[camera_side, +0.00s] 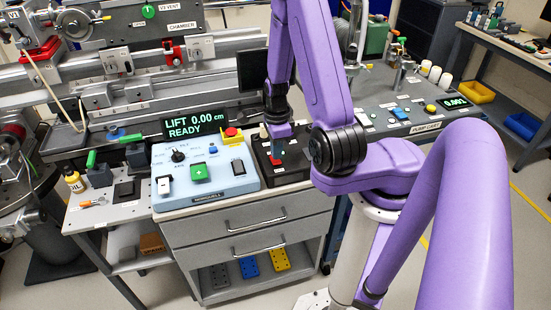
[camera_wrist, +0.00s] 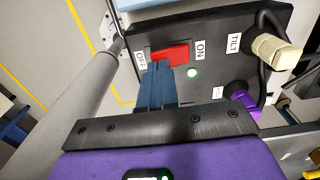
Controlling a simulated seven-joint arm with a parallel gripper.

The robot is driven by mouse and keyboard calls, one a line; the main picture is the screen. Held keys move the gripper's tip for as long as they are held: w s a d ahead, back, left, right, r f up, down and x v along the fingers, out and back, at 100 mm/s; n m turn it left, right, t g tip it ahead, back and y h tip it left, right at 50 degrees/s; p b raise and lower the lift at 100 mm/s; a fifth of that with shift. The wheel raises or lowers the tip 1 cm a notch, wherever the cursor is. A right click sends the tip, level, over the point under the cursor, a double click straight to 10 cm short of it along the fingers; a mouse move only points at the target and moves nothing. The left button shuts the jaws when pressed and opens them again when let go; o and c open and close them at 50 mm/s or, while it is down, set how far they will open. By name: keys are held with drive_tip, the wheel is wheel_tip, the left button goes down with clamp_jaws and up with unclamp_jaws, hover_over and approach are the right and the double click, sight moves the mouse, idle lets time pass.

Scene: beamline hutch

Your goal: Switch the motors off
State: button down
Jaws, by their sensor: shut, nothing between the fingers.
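A black control box (camera_wrist: 215,25) carries a red rocker switch (camera_wrist: 172,53) between an OFF label (camera_wrist: 141,60) and an ON label (camera_wrist: 200,50). The box (camera_side: 292,172) also shows in the side view, right of the pale blue panel. My gripper (camera_wrist: 157,72) is shut and empty. Its fingertips are at the near edge of the red switch, towards the OFF end, and hide a little of it. I cannot tell whether they touch it or which way the rocker is tipped.
The box also bears a cream-capped TILT lever (camera_wrist: 275,52) and a purple knob (camera_wrist: 243,98). The pale blue panel (camera_side: 205,178) has a green button and a red stop button (camera_side: 232,133). A display (camera_side: 195,122) reads "LIFT 0.00 cm READY". Drawers (camera_side: 235,230) are below.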

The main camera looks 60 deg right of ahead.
sight(275, 161)
drive_tip(key=shift+f, duration=1)
idle(0.8)
drive_tip(key=shift+r, duration=3.55)
drive_tip(key=shift+w+a+r+n, duration=0.1)
drive_tip(key=shift+w+n, duration=0.15)
drive_tip(key=shift+n, duration=0.05)
drive_tip(key=w+a+r+n, duration=0.25)
drive_tip(key=a+n, duration=0.35)
drive_tip(key=n, duration=0.3)
drive_tip(key=w+a+r+n, duration=0.2)
drive_tip(key=a+r+n, duration=0.25)
drive_tip(key=n, duration=0.55)
drive_tip(key=s+a+r+n, duration=0.1)
drive_tip(key=s+r+n, duration=0.1)
drive_tip(key=s+n, duration=0.7)
drive_tip(key=s+a+r+n, duration=0.2)
drive_tip(key=s+r+n, duration=0.1)
drive_tip(key=s+n, duration=0.7)
drive_tip(key=shift+s+a+r+n, duration=0.25)
drive_tip(key=shift+s+n, duration=0.05)
drive_tip(key=shift+n, duration=0.2)
